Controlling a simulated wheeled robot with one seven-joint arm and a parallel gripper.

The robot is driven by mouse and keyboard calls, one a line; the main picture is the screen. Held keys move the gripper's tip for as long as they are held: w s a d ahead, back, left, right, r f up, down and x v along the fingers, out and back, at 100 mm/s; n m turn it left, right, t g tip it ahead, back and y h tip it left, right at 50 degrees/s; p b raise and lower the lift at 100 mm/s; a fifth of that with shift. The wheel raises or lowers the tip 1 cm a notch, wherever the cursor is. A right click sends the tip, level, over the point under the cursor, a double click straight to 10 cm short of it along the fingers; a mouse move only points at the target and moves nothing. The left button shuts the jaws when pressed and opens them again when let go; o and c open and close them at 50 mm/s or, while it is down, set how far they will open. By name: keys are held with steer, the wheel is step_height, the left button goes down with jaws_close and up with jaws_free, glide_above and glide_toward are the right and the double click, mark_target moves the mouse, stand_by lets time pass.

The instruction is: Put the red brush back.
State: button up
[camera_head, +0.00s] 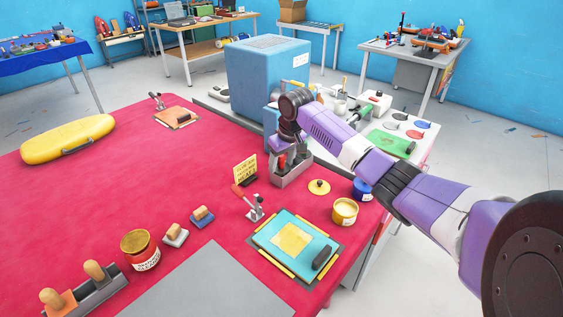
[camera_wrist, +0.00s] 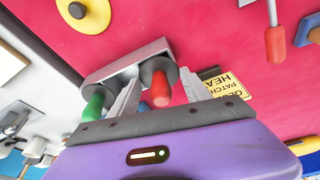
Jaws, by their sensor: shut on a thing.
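The red brush (camera_wrist: 160,90) has a red handle tip and a dark collar. It stands between the two fingers of my gripper (camera_wrist: 160,92), which is shut on it. The brush is at one end of the grey metal holder (camera_wrist: 125,62); I cannot tell whether it is fully seated. A green-handled brush (camera_wrist: 93,107) is at the holder's other end, outside my fingers. In the head view, my gripper (camera_head: 285,152) is over the grey holder (camera_head: 293,178) at the red table's far right edge, and the red brush (camera_head: 282,161) shows partly there.
A yellow sign (camera_head: 245,169) and a red-handled clamp (camera_head: 250,201) stand left of the holder. A yellow lid (camera_head: 319,187), an open tin (camera_head: 345,211) and a blue tin (camera_head: 362,189) are to the right. A blue cabinet (camera_head: 266,78) stands behind. The table's middle left is clear.

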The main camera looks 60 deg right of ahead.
steer(key=shift+f, duration=0.5)
steer(key=o, duration=1.3)
steer(key=shift+r, duration=0.1)
steer(key=shift+r, duration=0.25)
steer(key=v, duration=1.2)
steer(key=shift+r, duration=0.1)
